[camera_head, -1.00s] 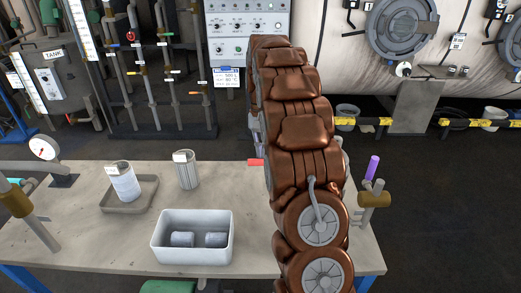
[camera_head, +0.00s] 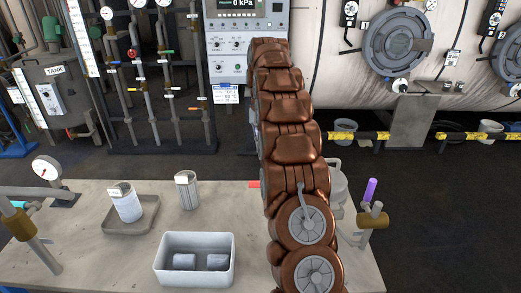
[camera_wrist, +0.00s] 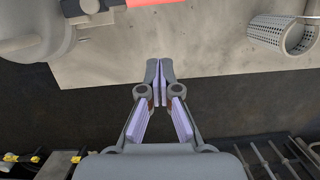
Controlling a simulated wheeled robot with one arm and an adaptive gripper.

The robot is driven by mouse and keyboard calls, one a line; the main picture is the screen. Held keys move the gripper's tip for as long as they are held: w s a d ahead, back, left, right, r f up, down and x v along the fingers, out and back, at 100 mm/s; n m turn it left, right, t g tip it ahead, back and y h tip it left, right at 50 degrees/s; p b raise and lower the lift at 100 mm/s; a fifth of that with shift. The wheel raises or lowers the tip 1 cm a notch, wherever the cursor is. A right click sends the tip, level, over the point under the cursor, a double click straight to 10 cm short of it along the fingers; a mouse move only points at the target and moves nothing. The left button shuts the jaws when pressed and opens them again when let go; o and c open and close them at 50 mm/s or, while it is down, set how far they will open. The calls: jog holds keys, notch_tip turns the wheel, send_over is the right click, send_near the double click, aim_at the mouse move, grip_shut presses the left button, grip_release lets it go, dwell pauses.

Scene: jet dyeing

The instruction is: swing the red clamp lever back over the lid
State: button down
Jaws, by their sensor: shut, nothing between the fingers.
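The red clamp lever shows only as a short red end (camera_head: 254,184) just left of my arm in the head view. In the wrist view it is a red bar (camera_wrist: 148,3) cut off by the top edge. A grey rounded vessel (camera_head: 338,187) stands partly behind my arm; part of it seems to show at the left of the wrist view (camera_wrist: 35,35). Its lid is not clearly visible. My gripper (camera_wrist: 160,68) is shut and empty, its tips over the table edge in the wrist picture, apart from the lever. My arm hides it in the head view.
The table (camera_head: 90,225) holds a white bin (camera_head: 194,272) with two grey cylinders, a tray (camera_head: 131,222) with a white container, a perforated metal cylinder (camera_head: 188,190) and a gauge (camera_head: 46,170). A brass valve with a purple handle (camera_head: 371,190) stands at the right.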

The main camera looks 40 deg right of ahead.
jog(key=shift+p+v, duration=1.9)
jog(key=shift+p, duration=0.15)
